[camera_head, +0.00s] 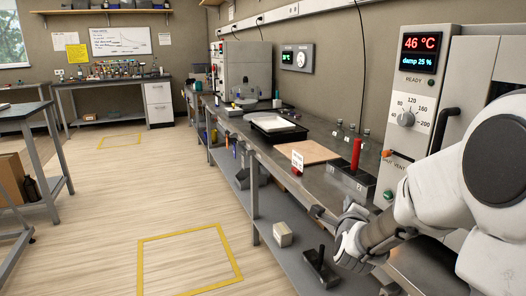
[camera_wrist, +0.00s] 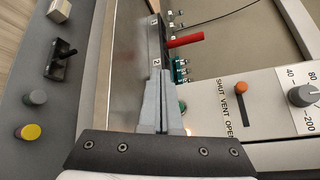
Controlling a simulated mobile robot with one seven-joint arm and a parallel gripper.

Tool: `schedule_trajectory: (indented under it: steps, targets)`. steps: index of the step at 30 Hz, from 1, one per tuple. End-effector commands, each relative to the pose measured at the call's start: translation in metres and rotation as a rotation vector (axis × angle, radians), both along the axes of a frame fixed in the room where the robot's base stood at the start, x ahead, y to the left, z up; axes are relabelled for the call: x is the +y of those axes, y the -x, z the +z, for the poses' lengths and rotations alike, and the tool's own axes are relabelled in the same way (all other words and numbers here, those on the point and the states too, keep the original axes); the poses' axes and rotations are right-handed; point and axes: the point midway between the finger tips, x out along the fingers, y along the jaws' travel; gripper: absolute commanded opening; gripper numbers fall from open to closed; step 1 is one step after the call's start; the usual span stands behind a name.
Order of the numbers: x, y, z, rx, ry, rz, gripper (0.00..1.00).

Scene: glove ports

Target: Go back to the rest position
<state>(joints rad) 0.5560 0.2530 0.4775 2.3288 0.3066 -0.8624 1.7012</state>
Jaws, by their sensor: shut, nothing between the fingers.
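My gripper (camera_head: 347,208) is at the end of my white arm, in front of the bench edge at the lower right of the head view. In the wrist view my gripper (camera_wrist: 157,76) shows its two grey fingers together with nothing between them. A bench rack with a red upright handle (camera_head: 356,154) is beyond it; the red piece (camera_wrist: 185,41) also shows in the wrist view, past the fingertips. The fingers look apart from it, though the depth is hard to judge.
An oven-like unit with a 46 °C display (camera_head: 422,43) and dial stands close at the right. Its orange vent lever (camera_wrist: 241,88) is near the fingers. The floor (camera_head: 110,190) at left is open.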

Motion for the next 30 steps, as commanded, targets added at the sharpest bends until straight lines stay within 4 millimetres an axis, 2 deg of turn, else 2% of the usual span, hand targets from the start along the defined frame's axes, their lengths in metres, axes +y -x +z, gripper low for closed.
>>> schedule_trajectory:
  steps: [1,3,8,14,18,22,30]
  targets:
    - [0.015,0.002,0.011,0.056,0.096,0.06,0.0]
    - [0.032,0.008,0.019,0.149,0.237,0.146,0.0]
    - [0.064,0.032,0.036,0.338,0.558,0.343,0.0]
    - [0.092,0.082,0.057,0.532,0.942,0.601,0.0]
    - [0.102,0.13,0.067,0.641,1.189,0.797,0.0]
    - [0.106,0.185,0.065,0.726,1.377,0.989,0.0]
    - [0.107,0.292,0.029,0.839,1.576,1.328,0.0]
